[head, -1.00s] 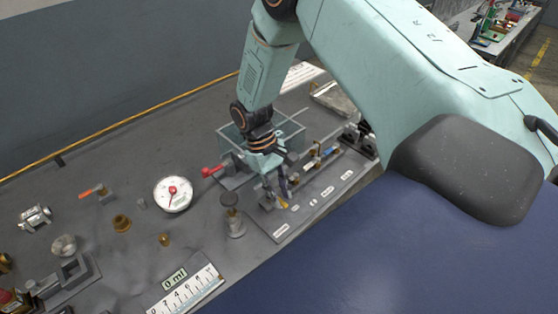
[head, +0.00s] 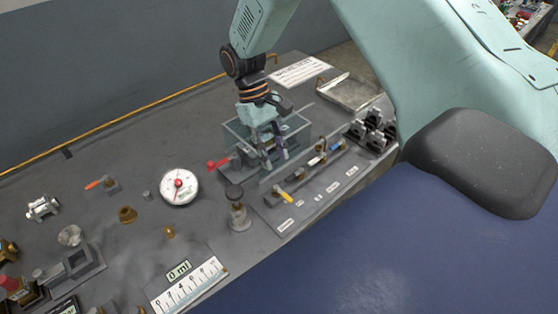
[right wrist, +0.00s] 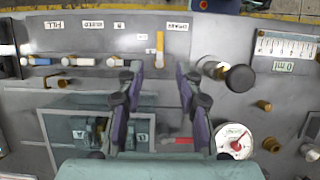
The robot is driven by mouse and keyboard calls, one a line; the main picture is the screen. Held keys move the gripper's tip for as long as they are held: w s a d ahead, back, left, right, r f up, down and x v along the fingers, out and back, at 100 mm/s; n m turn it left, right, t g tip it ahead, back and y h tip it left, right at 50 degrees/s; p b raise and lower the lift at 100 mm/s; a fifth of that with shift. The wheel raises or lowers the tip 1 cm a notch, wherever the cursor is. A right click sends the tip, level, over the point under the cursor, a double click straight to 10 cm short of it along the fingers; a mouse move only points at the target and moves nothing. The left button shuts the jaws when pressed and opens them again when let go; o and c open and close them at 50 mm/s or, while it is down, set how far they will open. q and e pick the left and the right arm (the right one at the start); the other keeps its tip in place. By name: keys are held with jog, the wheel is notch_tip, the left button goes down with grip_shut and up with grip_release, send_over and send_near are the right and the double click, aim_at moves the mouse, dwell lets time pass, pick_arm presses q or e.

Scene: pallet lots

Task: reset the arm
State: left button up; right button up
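My right gripper (head: 272,155) hangs in front of the clear-walled box (head: 301,128), short of the row of valves. In the right wrist view its two purple-padded fingers (right wrist: 158,88) are spread apart with nothing between the pads. A yellow valve handle (right wrist: 160,42) lies beyond the fingertips there; it also shows in the head view (head: 286,196). A red handle (head: 217,163) is left of the gripper, and in the right wrist view it shows low between the fingers (right wrist: 178,140). My left gripper is in neither view.
A black-topped knob post (head: 238,208) stands left of the valve panel (head: 283,226). A white dial gauge (head: 179,186) and small brass fittings lie further left. A ruled scale (head: 190,287) is at the front. Black clamps (head: 373,132) and a metal tray (head: 348,92) stand right.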

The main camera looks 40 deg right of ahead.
jog(key=shift+v, duration=1)
jog(key=shift+f, duration=0.15)
